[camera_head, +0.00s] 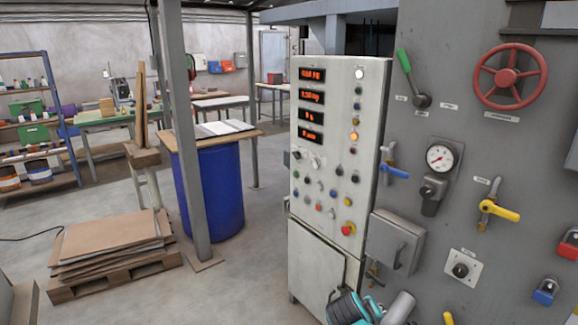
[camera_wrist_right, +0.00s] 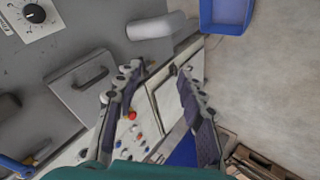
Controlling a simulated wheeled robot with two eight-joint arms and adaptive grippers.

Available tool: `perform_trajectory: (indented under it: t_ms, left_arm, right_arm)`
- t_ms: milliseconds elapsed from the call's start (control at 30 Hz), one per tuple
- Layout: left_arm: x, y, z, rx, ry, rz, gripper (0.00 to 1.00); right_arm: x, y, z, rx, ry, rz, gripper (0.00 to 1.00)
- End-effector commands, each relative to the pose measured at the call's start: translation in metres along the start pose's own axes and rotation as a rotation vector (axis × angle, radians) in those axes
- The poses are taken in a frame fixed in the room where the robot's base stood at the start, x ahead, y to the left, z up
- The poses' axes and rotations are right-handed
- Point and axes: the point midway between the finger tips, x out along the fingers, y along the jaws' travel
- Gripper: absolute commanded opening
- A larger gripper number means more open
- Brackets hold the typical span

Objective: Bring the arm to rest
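My right gripper (camera_wrist_right: 160,75) shows in the right wrist view with its two dark fingers spread apart and nothing between them. It is in front of the control cabinet (camera_wrist_right: 164,100); I see no clear contact. In the head view, a teal and dark part at the bottom edge seems to be mine, low in front of the cabinet (camera_head: 337,150). My left gripper is not in view.
The grey panel (camera_head: 455,115) carries a red handwheel (camera_head: 510,76), a yellow valve handle (camera_head: 499,210) and a handled box (camera_head: 396,243). A blue bin (camera_wrist_right: 227,15) stands on the floor.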

Motion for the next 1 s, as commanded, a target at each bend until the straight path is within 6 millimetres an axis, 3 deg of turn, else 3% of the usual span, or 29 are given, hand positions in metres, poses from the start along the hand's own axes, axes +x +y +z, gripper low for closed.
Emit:
perform_trajectory:
  t_ms: [33,300,500,700,1000]
  left_arm:
    - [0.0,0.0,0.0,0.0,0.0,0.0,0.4]
    - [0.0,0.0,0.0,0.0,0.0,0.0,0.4]
    - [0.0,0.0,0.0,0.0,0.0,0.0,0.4]
    - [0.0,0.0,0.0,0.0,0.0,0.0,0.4]
    - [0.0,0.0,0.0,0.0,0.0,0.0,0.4]
  right_arm:
    - [-0.014,0.002,0.017,0.038,0.003,-0.041,0.4]
    - [-0.077,-0.016,0.087,0.253,0.048,-0.261,0.4]
    - [-0.105,-0.039,0.124,0.392,0.084,-0.379,0.4]
    - [-0.115,-0.05,0.136,0.453,0.102,-0.429,0.4]
    - [-0.116,-0.051,0.137,0.457,0.104,-0.432,0.4]
